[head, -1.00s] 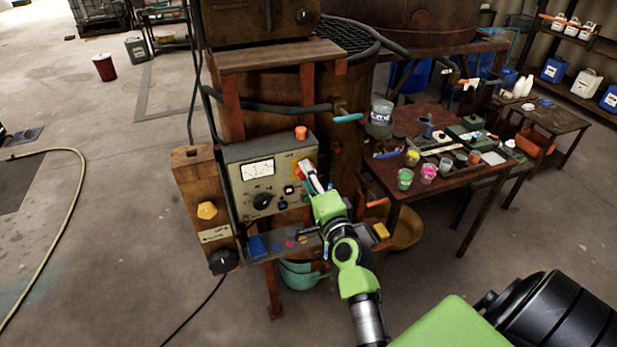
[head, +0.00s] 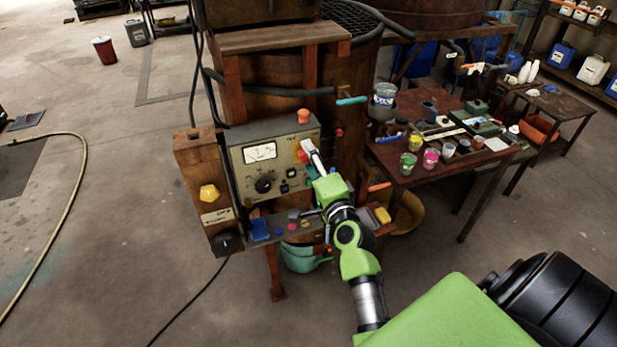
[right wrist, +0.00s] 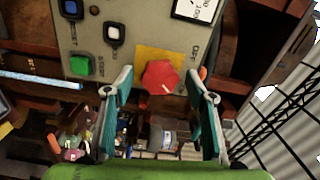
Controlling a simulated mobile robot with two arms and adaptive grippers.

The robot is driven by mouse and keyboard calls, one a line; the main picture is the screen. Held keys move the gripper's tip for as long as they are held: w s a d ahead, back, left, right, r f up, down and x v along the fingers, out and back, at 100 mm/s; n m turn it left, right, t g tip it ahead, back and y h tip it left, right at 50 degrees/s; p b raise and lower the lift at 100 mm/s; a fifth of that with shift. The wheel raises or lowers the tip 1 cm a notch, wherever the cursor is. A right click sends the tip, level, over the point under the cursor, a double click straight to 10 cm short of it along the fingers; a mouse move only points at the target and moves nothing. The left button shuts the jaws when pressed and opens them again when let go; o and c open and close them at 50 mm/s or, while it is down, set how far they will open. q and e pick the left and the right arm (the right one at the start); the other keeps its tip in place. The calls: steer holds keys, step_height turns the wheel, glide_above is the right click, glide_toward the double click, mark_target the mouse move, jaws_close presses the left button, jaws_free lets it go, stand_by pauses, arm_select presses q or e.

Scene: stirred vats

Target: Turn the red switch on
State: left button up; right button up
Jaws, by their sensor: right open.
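The red switch (right wrist: 160,77) is a faceted knob on a yellow plate (right wrist: 158,55) on the grey control panel (right wrist: 138,20). It has a pale mark on its face. Lettering that looks like OFF is printed beside it. In the right wrist view, my right gripper (right wrist: 159,86) is open, with one teal finger on each side of the switch. I cannot tell whether either finger touches it. In the head view, my right gripper (head: 312,158) is at the panel's right side and partly hides the red switch (head: 302,157). My left gripper is not in view.
The panel also carries a meter (head: 260,152), a black knob (head: 265,184), an orange button (head: 303,116) on top and a green button (right wrist: 82,66). A shelf with small items (head: 260,229) lies below. A table with paint cups (head: 431,158) stands right.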

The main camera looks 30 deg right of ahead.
steer(key=s+a+f+n+b, duration=0.1)
steer(key=s+a+n+b, duration=0.2)
steer(key=s+n+b, duration=1)
steer(key=w+a+f+n+g+y, duration=0.1)
steer(key=a+f+n+g, duration=0.1)
steer(key=f, duration=1.3)
steer(key=a+f+n+g+y+p, duration=0.1)
steer(key=a+f, duration=0.4)
steer(key=f, duration=1)
steer(key=shift+w+f+n+g+y, duration=0.35)
steer(key=shift+n+g+y, duration=0.45)
steer(key=shift+g, duration=0.2)
steer(key=shift+a, duration=0.1)
